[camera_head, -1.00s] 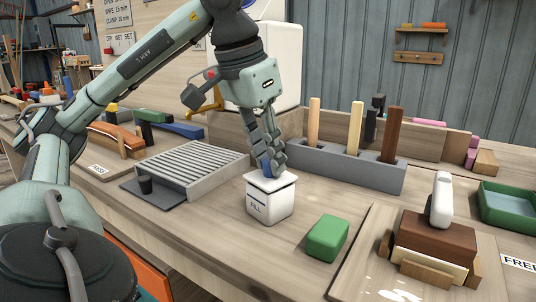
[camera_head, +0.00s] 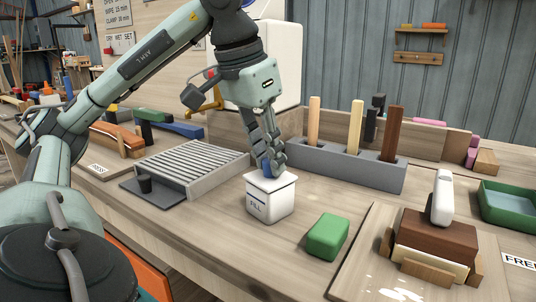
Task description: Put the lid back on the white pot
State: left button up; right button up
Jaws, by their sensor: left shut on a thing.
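The white pot (camera_head: 270,205), labelled FILL, stands upright on the wooden bench. Its white lid (camera_head: 284,181) lies on or right at its top; I cannot tell whether it is fully seated. My left gripper (camera_head: 270,168) points down over the pot. It is shut on the blue knob of the lid, which shows only partly between the fingers. My right gripper is not in view.
A green block (camera_head: 327,237) lies right of the pot. A grey slatted rack (camera_head: 190,165) stands to the left. Behind is a grey holder (camera_head: 345,168) with upright sticks. A board with a clamped brown block (camera_head: 434,237) is at the right.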

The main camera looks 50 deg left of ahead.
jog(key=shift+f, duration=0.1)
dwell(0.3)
pick_arm(q)
jog(key=o, duration=1.4)
jog(key=shift+r+p, duration=1.05)
jog(key=shift+r, duration=0.1)
jog(key=shift+r+p, duration=0.8)
jog(key=shift+r, duration=0.05)
jog(key=shift+r+p, duration=0.8)
jog(key=shift+r, duration=0.05)
jog(key=shift+r+p, duration=0.6)
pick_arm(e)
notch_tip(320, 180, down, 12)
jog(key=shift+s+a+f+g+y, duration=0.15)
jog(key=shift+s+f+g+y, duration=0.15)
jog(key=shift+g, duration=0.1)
